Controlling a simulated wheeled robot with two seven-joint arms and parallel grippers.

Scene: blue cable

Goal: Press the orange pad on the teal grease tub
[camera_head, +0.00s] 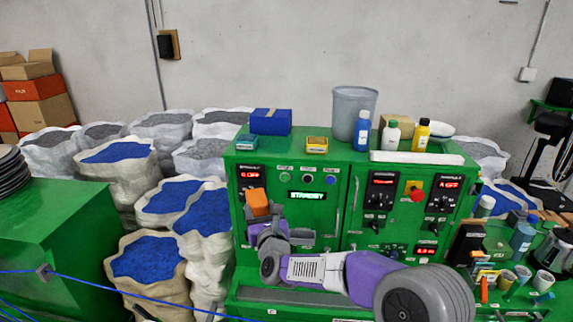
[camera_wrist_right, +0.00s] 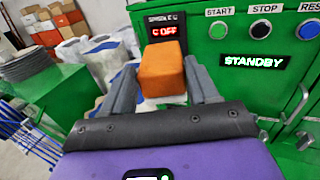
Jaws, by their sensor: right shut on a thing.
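My right gripper (camera_head: 264,222) is shut on the orange pad (camera_head: 257,202), a block that sticks out past the fingertips. In the right wrist view the orange pad (camera_wrist_right: 163,72) sits between the two grey fingers. The gripper is in front of the upper left of the green cabinet's face. A small teal tub (camera_head: 247,142), which looks like the grease tub, stands on the cabinet top at its left front edge. The pad is below the tub and apart from it. My left gripper is not in view.
The green cabinet (camera_head: 345,205) carries buttons, displays and knobs. On its top are a blue box (camera_head: 271,121), a small yellow tub (camera_head: 317,145), a grey bin (camera_head: 353,112) and several bottles. Sacks of blue pellets (camera_head: 150,258) stand left. A blue cable (camera_head: 135,293) crosses the lower left.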

